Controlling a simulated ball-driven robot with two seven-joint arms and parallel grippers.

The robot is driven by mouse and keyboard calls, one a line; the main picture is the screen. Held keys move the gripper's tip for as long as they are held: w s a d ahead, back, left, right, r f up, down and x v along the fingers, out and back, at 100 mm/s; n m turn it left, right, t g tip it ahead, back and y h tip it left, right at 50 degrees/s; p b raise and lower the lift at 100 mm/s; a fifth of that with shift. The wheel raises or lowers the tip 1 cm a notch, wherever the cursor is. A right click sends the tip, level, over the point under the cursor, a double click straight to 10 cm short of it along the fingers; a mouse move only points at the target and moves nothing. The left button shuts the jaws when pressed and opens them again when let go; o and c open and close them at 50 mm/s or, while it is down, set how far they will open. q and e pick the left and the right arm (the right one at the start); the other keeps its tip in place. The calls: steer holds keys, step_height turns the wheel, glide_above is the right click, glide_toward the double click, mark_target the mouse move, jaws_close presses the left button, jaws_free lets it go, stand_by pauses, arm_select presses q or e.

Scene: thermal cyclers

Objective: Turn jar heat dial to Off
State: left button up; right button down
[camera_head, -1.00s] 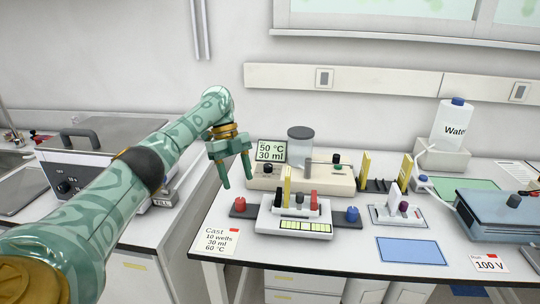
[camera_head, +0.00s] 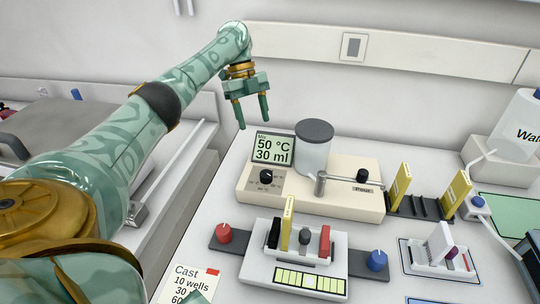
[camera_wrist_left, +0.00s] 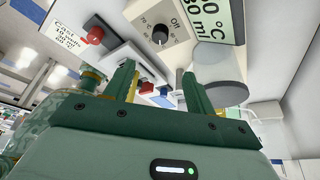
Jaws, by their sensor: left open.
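The jar heat dial (camera_head: 266,177) is a small black knob on the front left of the cream heater base (camera_head: 310,202). A screen (camera_head: 273,149) reading 50 °C and 30 ml stands behind it, and a grey-lidded jar (camera_head: 313,150) sits on the base. In the left wrist view the dial (camera_wrist_left: 160,37) shows beyond the fingertips, with an "Off" mark beside it; I cannot tell exactly where it points. My left gripper (camera_head: 252,122) is open and empty, above and behind the dial, apart from it. The gripper also shows in the left wrist view (camera_wrist_left: 158,70).
The white casting tray (camera_head: 295,272) with red (camera_head: 224,233) and blue (camera_head: 376,260) knobs lies in front of the heater. A metal spout (camera_head: 320,183) and a pour knob (camera_head: 362,175) are right of the dial. A rack with yellow combs (camera_head: 400,187) stands farther right.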

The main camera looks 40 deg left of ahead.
arm_select(q)
steer(key=b, duration=0.3)
glide_toward(266, 173)
steer(key=b+x, duration=0.2)
steer(key=x, duration=0.6)
steer(key=shift+d+f+b, duration=0.2)
steer(key=shift+f+b, duration=0.1)
steer(key=shift+b, duration=0.1)
arm_select(e)
step_height(266, 173, down, 6)
steer(key=s, duration=0.2)
steer(key=shift+r, duration=0.1)
arm_select(q)
steer(key=c, duration=1)
